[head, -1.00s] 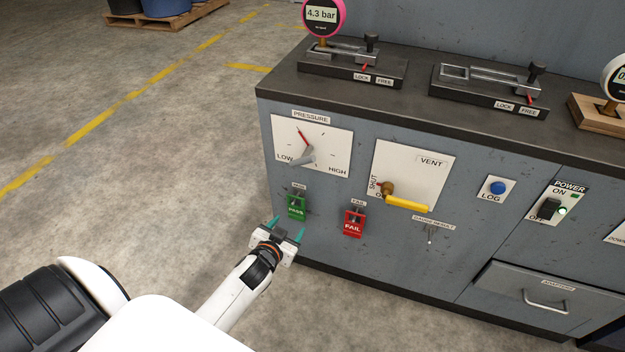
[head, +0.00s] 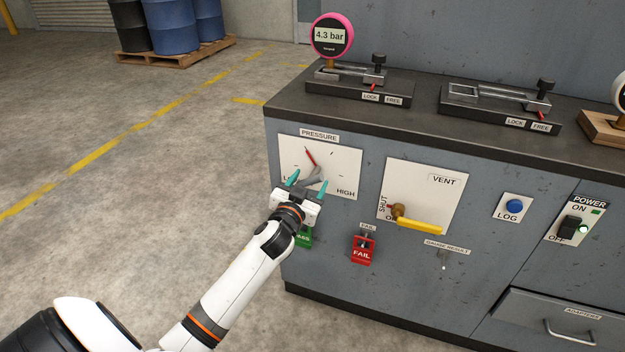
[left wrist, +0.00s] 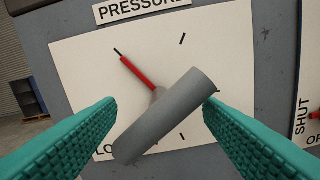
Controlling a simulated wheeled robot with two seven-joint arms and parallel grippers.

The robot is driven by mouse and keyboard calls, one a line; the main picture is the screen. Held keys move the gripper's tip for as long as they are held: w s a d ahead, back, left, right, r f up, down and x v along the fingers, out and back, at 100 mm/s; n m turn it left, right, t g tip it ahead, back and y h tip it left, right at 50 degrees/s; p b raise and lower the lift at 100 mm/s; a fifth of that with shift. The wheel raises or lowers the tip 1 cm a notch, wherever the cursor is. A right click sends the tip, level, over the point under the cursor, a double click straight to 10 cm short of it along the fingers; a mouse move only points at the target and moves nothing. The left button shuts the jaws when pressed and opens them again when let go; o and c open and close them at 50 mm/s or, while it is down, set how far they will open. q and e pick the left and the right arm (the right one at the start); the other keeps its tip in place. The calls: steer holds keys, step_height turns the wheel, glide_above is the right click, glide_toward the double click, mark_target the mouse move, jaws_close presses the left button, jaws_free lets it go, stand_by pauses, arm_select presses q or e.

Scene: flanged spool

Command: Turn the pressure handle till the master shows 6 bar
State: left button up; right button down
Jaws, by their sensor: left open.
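The pressure handle is a grey bar with a red pointer (head: 310,156) on a white plate (head: 347,161) marked LOW and HIGH. In the left wrist view the grey handle (left wrist: 165,115) lies slanted between my fingers, with its red pointer (left wrist: 138,73) aimed up and left. My left gripper (head: 306,187) is open in front of the handle, one teal finger on each side; I cannot tell whether they touch it. The pink-rimmed master gauge (head: 331,36) reads 4.3 bar. My right gripper is not in view.
The vent panel's yellow lever (head: 420,226) is right of the pressure plate. The green PASS switch (head: 304,237) is partly behind my left gripper, and the red FAIL switch (head: 363,250) is to its right. A black worktop (head: 420,112) juts above.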

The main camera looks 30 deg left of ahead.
arm_select(q)
steer(key=shift+x, duration=1.45)
steer(key=shift+c, duration=0.5)
